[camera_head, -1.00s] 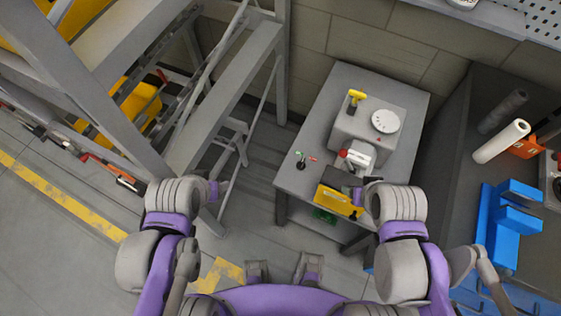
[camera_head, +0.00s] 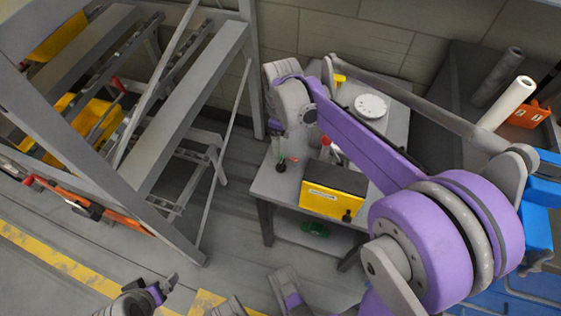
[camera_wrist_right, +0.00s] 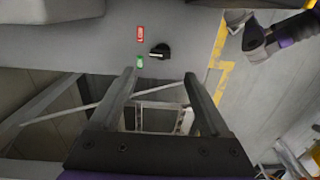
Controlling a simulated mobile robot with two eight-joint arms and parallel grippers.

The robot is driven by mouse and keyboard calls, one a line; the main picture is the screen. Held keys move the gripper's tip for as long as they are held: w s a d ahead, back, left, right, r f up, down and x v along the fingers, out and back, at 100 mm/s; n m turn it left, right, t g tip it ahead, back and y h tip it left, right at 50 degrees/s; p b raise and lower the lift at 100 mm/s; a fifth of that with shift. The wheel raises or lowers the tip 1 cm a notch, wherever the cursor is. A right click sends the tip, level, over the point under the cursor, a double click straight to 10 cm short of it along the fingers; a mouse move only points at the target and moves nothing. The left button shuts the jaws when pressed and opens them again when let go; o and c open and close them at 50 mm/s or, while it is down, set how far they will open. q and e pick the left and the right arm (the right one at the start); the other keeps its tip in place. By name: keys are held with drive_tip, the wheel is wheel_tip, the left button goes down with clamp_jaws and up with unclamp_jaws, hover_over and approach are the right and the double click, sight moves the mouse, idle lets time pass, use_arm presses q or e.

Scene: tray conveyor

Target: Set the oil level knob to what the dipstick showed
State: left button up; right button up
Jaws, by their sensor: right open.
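The small black knob (camera_head: 281,166) sits near the left front corner of the grey table, between a green and a red mark. In the right wrist view the knob (camera_wrist_right: 158,52) has a pale pointer line, with a red label (camera_wrist_right: 140,33) and a green label (camera_wrist_right: 139,62) beside it. My right gripper (camera_wrist_right: 160,73) is open and empty, its fingertips just short of the knob in that picture. The yellow dipstick handle (camera_head: 340,78) shows partly behind my right arm. My left gripper (camera_head: 158,288) is low at the left, away from the table; its jaws are unclear.
A yellow box with a dark top (camera_head: 325,203) stands at the table's front edge. A white disc (camera_head: 370,106) lies at the back; my right arm hides much of the table. A metal stair frame (camera_head: 190,110) stands left. Blue holders and a white roll (camera_head: 507,103) are right.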

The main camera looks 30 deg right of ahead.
sight(282, 163)
wheel_tip(282, 163, down, 9)
drive_tip(key=shift+f+b, duration=0.15)
drive_tip(key=shift+b, duration=0.95)
drive_tip(key=shift+c, duration=0.2)
clamp_jaws()
drive_tip(key=shift+m, duration=0.3)
drive_tip(key=m+p, duration=0.1)
drive_tip(key=m, duration=0.3)
drive_tip(key=shift+s, duration=0.1)
drive_tip(key=shift+m, duration=2.2)
